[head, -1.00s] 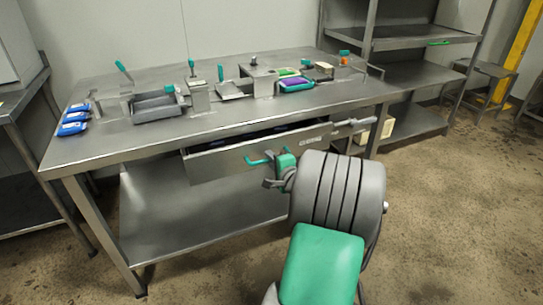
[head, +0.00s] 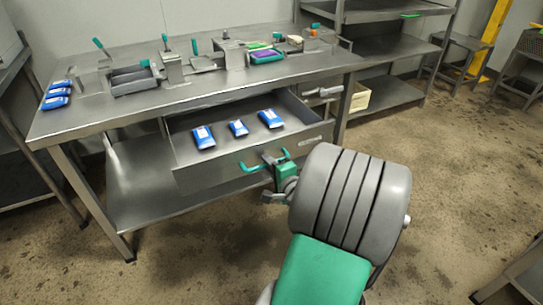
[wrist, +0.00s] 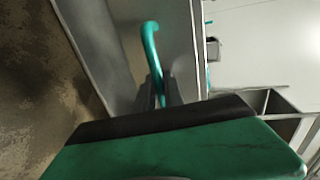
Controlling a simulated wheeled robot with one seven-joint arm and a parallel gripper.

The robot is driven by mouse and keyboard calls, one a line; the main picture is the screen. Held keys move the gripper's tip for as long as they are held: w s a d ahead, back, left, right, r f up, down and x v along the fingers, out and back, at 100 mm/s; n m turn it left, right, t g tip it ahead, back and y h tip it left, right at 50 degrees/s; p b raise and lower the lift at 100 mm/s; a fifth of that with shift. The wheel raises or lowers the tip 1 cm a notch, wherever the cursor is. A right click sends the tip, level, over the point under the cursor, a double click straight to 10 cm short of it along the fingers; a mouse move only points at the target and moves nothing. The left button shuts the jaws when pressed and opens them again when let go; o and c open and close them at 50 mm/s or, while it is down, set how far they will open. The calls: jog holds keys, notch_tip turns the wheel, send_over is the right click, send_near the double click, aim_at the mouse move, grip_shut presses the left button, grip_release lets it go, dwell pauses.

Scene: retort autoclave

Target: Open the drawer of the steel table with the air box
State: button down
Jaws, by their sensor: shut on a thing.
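The steel table (head: 140,128) has a drawer (head: 230,165) that stands well out from under its top. Several blue and white packs (head: 238,128) lie inside the drawer. The drawer's green handle (head: 252,167) is on its front; it also shows in the wrist view (wrist: 150,45). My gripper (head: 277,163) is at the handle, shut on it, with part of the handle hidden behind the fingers. In the wrist view the fingers (wrist: 160,92) close around the lower end of the green bar. I cannot tell which object on the tabletop is the air box.
Grey fixtures and trays with green levers stand on the tabletop, with blue packs (head: 57,95) at its left end. A steel shelf rack (head: 395,75) stands at the right. The floor (head: 450,180) in front and to the right is mostly clear.

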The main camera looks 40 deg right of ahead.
jog(key=shift+s+a, duration=0.1)
jog(key=shift+s, duration=0.25)
jog(key=c, duration=1.5)
grip_release()
jog(key=p+v, duration=0.1)
jog(key=v, duration=0.6)
jog(key=shift+s+a, duration=0.1)
jog(key=shift+s, duration=0.25)
